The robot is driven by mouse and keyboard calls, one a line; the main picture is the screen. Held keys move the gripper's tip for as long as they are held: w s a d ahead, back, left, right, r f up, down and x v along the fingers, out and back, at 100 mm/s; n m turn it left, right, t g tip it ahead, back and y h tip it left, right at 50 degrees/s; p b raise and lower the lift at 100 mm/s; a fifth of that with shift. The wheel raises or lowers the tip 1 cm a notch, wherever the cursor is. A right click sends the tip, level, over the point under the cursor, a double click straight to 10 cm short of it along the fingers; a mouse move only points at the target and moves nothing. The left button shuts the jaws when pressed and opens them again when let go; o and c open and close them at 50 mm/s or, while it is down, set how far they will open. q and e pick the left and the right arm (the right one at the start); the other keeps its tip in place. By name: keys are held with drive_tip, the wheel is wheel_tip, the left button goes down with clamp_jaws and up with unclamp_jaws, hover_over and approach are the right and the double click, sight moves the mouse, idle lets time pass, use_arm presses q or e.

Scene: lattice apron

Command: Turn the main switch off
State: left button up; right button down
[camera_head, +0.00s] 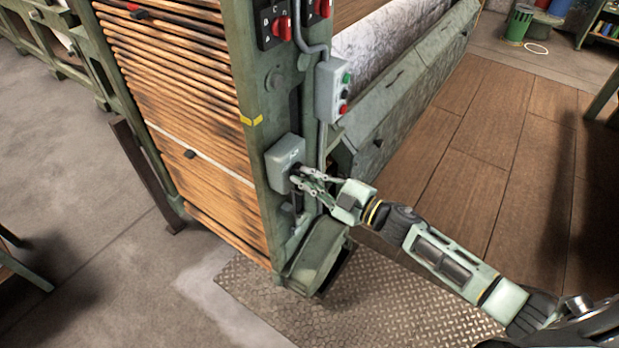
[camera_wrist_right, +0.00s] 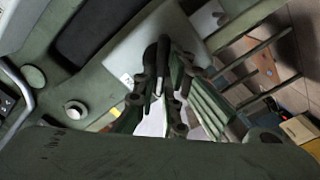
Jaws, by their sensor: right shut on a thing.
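The main switch is a grey box (camera_head: 286,160) on the green machine post, with a dark handle (camera_head: 296,169) on its front, partly hidden by my fingers. My right gripper (camera_head: 303,176) is at the front of this box, its fingers shut on the dark handle. In the right wrist view, the fingers (camera_wrist_right: 160,85) close together in front of the pale box face (camera_wrist_right: 195,30). The handle's exact angle cannot be told. My left gripper is in neither view.
A grey button box (camera_head: 333,90) with green, black and red buttons hangs above on a conduit. Red switches (camera_head: 282,28) sit higher on the post. A green pedal-like housing (camera_head: 318,255) is below, by the tread plate (camera_head: 400,310).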

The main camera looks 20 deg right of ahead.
drive_tip(key=n+b, duration=0.1)
drive_tip(key=n, duration=0.2)
drive_tip(key=n+b, duration=0.1)
drive_tip(key=n, duration=0.2)
drive_tip(key=f+n+b, duration=0.1)
drive_tip(key=n, duration=0.2)
drive_tip(key=shift+s+a, duration=0.1)
drive_tip(key=shift+s, duration=0.05)
idle(0.5)
drive_tip(key=c, duration=1.8)
unclamp_jaws()
drive_tip(key=shift+r, duration=0.1)
drive_tip(key=v, duration=1.2)
